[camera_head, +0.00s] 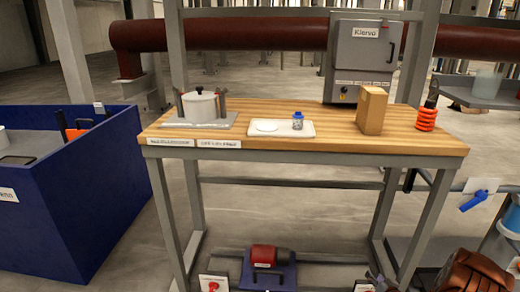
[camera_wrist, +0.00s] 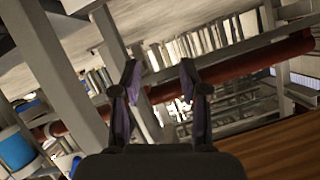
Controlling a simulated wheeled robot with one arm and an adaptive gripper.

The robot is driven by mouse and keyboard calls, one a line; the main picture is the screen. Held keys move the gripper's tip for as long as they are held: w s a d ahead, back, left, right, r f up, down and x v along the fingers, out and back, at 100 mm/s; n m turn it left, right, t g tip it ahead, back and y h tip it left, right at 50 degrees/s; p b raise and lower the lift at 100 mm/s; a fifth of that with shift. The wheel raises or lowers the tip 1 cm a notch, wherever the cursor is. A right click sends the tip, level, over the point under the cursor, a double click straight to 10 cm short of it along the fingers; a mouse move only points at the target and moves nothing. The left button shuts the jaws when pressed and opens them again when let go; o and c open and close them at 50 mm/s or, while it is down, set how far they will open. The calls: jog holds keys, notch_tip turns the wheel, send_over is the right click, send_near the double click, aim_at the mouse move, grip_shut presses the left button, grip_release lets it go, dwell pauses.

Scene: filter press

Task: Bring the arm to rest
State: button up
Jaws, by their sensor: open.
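My gripper (camera_wrist: 160,85) shows in the wrist view with its two fingers apart and nothing between them. Beyond the fingers are a red pipe, grey posts and the hall in the distance, all tilted. A wooden bench top (camera_wrist: 290,150) shows at the lower right of that view.
A blue bin (camera_head: 60,220) stands left. Bare floor lies between bin and bench.

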jog(key=a+r+n+g+p, duration=0.15)
jog(key=r+p, duration=0.25)
jog(key=r, duration=0.5)
jog(key=a+r+g+p, duration=0.2)
jog(key=a+r+p, duration=0.1)
jog(key=r, duration=0.7)
jog(key=s+a+r+n+g+h+p, duration=0.15)
jog(key=s+a+r+p, duration=0.25)
jog(key=r, duration=0.6)
jog(key=s+a+r+g+y+p, duration=0.1)
jog(key=s+a+r+g+p, duration=0.3)
jog(key=r, duration=0.6)
jog(key=s+a+r+g+p, duration=0.2)
jog(key=s+a+r+p, duration=0.2)
jog(key=s+r, duration=0.5)
jog(key=s+a+r+g+p, duration=0.2)
jog(key=s+a+r+p, duration=0.3)
jog(key=s+r, duration=0.5)
jog(key=s+a+r+n+g+p, duration=0.1)
jog(key=s+a+r+p, duration=0.3)
jog(key=s, duration=1.5)
notch_tip(320, 180, up, 6)
jog(key=g+p, duration=0.1)
jog(key=p, duration=0.2)
jog(key=shift+a, duration=0.2)
